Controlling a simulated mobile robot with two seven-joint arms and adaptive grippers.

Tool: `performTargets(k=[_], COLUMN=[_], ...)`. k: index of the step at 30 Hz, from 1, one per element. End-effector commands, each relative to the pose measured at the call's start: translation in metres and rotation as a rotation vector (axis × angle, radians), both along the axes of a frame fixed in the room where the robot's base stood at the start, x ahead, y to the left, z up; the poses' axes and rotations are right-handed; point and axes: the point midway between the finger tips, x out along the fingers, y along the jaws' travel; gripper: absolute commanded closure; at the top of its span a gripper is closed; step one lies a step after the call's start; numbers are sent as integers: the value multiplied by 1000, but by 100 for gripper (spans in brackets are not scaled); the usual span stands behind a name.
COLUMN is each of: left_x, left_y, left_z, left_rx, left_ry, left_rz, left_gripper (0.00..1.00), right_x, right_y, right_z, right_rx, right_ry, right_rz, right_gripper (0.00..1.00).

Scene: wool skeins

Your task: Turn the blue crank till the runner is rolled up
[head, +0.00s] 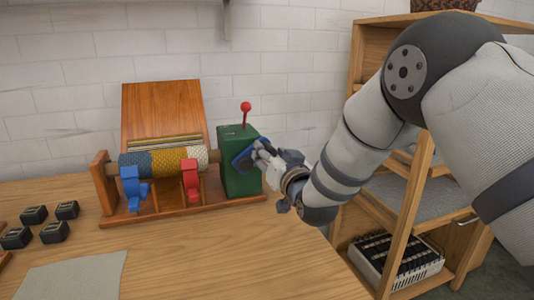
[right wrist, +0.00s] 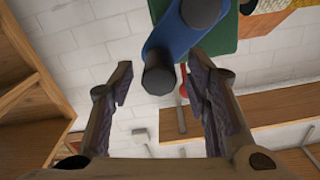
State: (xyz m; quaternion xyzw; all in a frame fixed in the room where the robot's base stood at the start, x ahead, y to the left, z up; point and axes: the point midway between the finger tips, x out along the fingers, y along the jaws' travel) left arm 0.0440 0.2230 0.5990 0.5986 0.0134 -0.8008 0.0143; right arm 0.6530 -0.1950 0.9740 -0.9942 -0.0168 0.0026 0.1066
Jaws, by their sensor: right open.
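The blue crank (head: 243,160) sits on the right side of a green box (head: 239,182). In the right wrist view the blue crank arm (right wrist: 181,42) ends in a dark round handle (right wrist: 160,78). My right gripper (head: 263,152) is open at the crank, its fingers on either side of the handle with gaps visible. What seems to be the runner (head: 165,162), patterned blue, yellow and white, is wound on a roller left of the box. How much is wound is hard to tell. My left gripper is not in view.
A red-knobbed lever (head: 246,108) stands on the green box. Blue (head: 131,187) and red (head: 191,179) clamp-like parts stand before the roller. Several small black blocks (head: 54,231) and a grey cloth (head: 75,276) lie on the table. A wooden shelf (head: 410,205) stands at right. The table's front middle is clear.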

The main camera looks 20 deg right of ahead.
Motion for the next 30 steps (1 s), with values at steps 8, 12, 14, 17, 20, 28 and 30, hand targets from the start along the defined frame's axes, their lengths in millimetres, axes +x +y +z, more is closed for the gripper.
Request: performTargets(k=[8,12,14,17,20,28,30], left_x=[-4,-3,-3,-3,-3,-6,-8], left_y=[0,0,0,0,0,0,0], left_z=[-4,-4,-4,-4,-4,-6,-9], left_rx=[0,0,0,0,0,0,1], left_ry=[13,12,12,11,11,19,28], left_rz=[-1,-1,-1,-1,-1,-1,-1], left_gripper=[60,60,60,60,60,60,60], right_x=[19,19,19,19,18,22,26], right_y=[1,1,1,1,1,1,0], right_z=[1,1,1,2,1,-2,-4], right_rx=[0,0,0,0,0,16,36], right_ry=[0,-1,-1,-1,-1,1,2], right_rz=[0,0,0,0,1,1,1], right_gripper=[56,56,68,90,100,100,100])
